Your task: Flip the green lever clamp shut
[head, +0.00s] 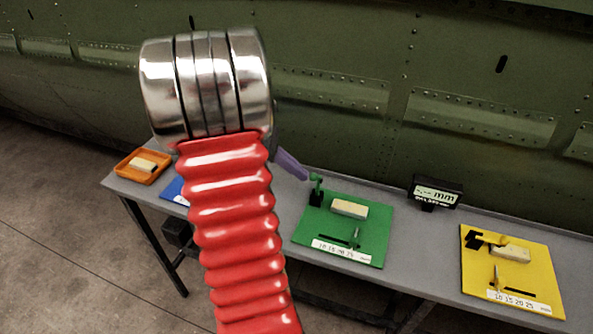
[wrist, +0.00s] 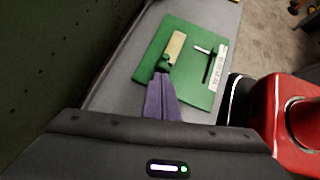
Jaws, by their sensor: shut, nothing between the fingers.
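The green board (head: 372,247) lies on the grey table, with a pale block (head: 349,208) on it. At the board's far left corner is a clamp with a black base (head: 316,198) and a small green lever (head: 316,179), which appears to stand up above the base. My gripper (head: 304,175) shows as purple fingers just left of the lever. In the wrist view my gripper (wrist: 161,78) is shut and empty, its tips right at the dark green clamp (wrist: 163,65). I cannot tell whether they touch. My arm hides the rest of my gripper in the head view.
A yellow board (head: 480,277) with a similar clamp lies at right on the table (head: 415,260). A black "mm" display (head: 436,192) stands between the boards. An orange tray (head: 127,177) and a partly hidden blue board (head: 174,191) are left. The green fuselage wall (head: 370,55) rises behind.

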